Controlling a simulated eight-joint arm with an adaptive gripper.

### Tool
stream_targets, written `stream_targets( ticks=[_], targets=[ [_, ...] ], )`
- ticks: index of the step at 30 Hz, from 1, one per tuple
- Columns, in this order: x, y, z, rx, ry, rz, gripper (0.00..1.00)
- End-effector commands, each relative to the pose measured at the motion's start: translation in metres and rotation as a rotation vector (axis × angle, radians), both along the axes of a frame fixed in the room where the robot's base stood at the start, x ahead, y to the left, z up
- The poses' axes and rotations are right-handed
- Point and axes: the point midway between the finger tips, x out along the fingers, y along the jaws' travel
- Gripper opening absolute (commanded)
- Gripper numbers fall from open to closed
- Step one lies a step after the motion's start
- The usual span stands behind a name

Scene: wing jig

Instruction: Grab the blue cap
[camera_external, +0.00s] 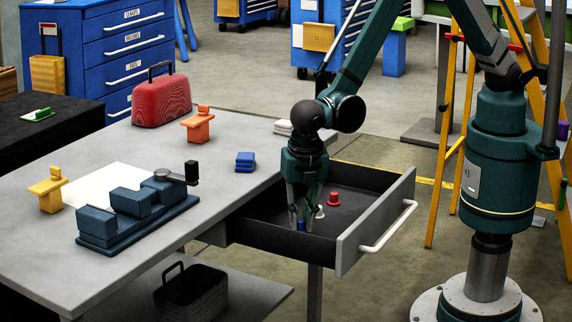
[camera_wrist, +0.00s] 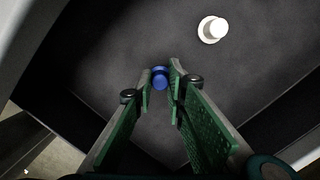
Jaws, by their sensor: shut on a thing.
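The blue cap (camera_external: 301,225) is low in the open drawer (camera_external: 262,234), between the fingertips of my gripper (camera_external: 302,222). In the wrist view the blue cap (camera_wrist: 160,76) sits between the fingertips of my gripper (camera_wrist: 160,80), which are closed in on its sides. Part of the cap is hidden by the fingers. I cannot tell whether it still touches the drawer floor. A white cap (camera_wrist: 212,30) lies apart from the fingers, and it also shows beside my gripper in the external view (camera_external: 320,211). A red cap (camera_external: 334,199) stands farther back in the drawer.
The drawer front (camera_external: 378,224) with its white handle (camera_external: 388,228) stands to the right of my gripper. The grey table (camera_external: 225,205) at left holds a blue vise (camera_external: 140,215), a red toolbox (camera_external: 161,98) and blue blocks (camera_external: 245,161). Drawer walls surround my gripper closely.

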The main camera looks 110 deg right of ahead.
Motion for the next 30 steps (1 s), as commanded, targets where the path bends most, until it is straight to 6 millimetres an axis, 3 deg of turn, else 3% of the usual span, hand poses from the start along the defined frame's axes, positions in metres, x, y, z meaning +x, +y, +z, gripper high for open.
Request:
stream_targets(
  ticks=[11, 30],
  targets=[
    [0.0, 0.0, 0.009, 0.0, 0.0, 0.0, 0.08],
    [0.0, 0.0, 0.091, 0.0, 0.0, 0.0, 0.08]
  ],
)
